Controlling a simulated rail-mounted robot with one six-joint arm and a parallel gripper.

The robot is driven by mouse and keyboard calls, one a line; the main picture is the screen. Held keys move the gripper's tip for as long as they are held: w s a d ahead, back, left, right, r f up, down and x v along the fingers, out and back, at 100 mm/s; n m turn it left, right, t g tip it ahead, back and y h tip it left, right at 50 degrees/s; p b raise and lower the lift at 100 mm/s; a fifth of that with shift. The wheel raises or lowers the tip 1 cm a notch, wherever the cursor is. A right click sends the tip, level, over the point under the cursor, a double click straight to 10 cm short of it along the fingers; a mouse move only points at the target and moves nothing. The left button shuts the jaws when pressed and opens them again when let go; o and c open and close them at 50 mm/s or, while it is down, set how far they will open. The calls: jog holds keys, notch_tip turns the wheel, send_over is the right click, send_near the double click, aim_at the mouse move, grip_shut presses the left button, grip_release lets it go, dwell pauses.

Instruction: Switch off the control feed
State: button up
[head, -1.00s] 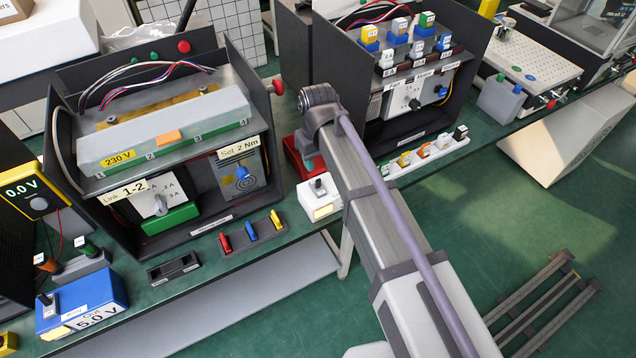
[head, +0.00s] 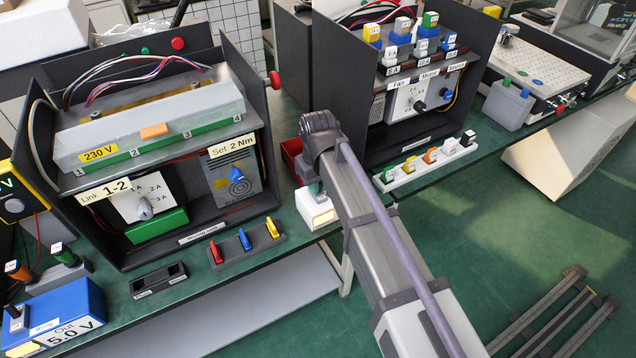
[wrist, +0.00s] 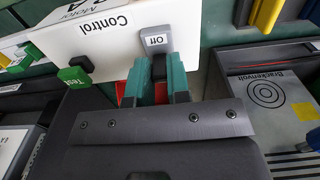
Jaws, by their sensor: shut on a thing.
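In the wrist view, my gripper (wrist: 158,88) has teal fingertips closed around a dark lever. A grey cap marked "Off" (wrist: 156,39) shows just beyond the fingertips. Beside it is a white plate marked "Control" (wrist: 105,32).
Open dark cabinets stand either side, with a 230 V cover (head: 165,135) in the left one. A holder with red, blue and yellow pieces (head: 245,245) and a white rail of coloured tabs (head: 428,165) flank the box.

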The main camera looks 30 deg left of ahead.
grip_shut()
jog(key=shift+s+d+f+t+y+b, duration=0.2)
jog(key=shift+s+d+t+y+b, duration=0.15)
jog(key=shift+d+y, duration=0.35)
jog(key=shift+f+t+y+b, duration=0.15)
jog(key=shift+t+y+b, duration=0.2)
jog(key=shift+y, duration=0.35)
jog(key=shift+t+y, duration=0.3)
jog(key=shift+y, duration=0.3)
jog(key=o, duration=0.6)
grip_release()
jog(key=shift+r, duration=0.2)
jog(key=p+v, duration=1)
jog(key=shift+r, duration=0.4)
